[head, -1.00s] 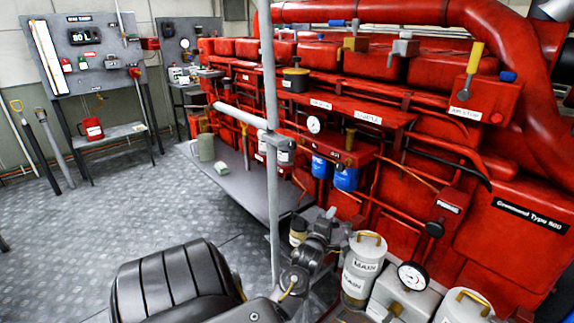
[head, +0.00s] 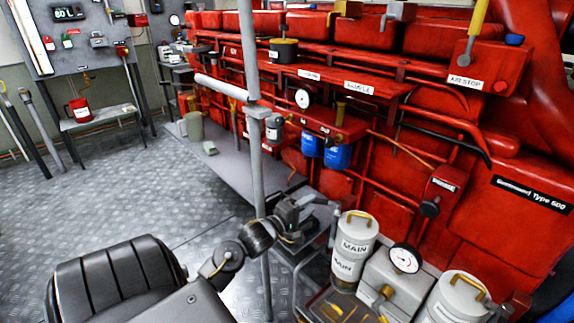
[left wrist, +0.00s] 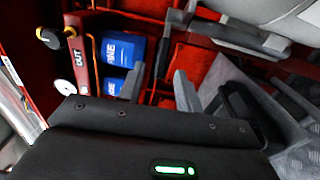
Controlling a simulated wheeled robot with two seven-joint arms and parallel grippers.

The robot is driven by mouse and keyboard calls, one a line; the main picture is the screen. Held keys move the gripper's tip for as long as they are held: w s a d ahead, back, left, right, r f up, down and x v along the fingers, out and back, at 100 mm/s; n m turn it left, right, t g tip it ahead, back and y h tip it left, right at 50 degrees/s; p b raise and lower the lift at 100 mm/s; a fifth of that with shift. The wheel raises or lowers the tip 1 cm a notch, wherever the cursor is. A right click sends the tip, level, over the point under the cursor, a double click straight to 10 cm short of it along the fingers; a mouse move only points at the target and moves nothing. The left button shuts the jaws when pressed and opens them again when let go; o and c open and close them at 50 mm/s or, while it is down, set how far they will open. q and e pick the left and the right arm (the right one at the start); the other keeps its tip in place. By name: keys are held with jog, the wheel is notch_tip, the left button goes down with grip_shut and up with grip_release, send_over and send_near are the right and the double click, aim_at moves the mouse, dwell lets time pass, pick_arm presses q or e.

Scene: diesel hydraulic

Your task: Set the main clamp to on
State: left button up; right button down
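The white MAIN canister (head: 354,246) stands at the front of the red engine, with a brass handle on top and two MAIN labels. A light grey rounded body at the top right of the left wrist view (left wrist: 275,12) is probably this canister. A grey lever-like part (left wrist: 240,35) lies beside it; I cannot tell for sure that it is the main clamp, or its setting. My left gripper (head: 318,207) is just left of the canister, apart from it. Its two fingers (left wrist: 158,88) are spread with nothing between them. My right gripper is out of view.
A pressure gauge (head: 405,258) on a grey block and a second canister (head: 458,300) stand right of the MAIN canister. Blue filters (head: 337,156) hang on the engine behind.

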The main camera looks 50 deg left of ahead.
pick_arm(q)
jog(key=s+d+f+m+g+p, duration=0.1)
jog(key=s+d+f+m+g, duration=0.1)
jog(key=f, duration=0.9)
jog(key=s+d+f+m+g+p, duration=0.1)
jog(key=s+d+f+m+g, duration=0.1)
jog(key=s+f, duration=0.4)
jog(key=s+d+f+m+g+p, duration=0.1)
jog(key=s+f+m+g, duration=0.3)
jog(key=f, duration=1.1)
jog(key=shift+s+d+f+m+g, duration=0.3)
jog(key=shift+s+d+m, duration=0.25)
jog(key=shift+d, duration=0.2)
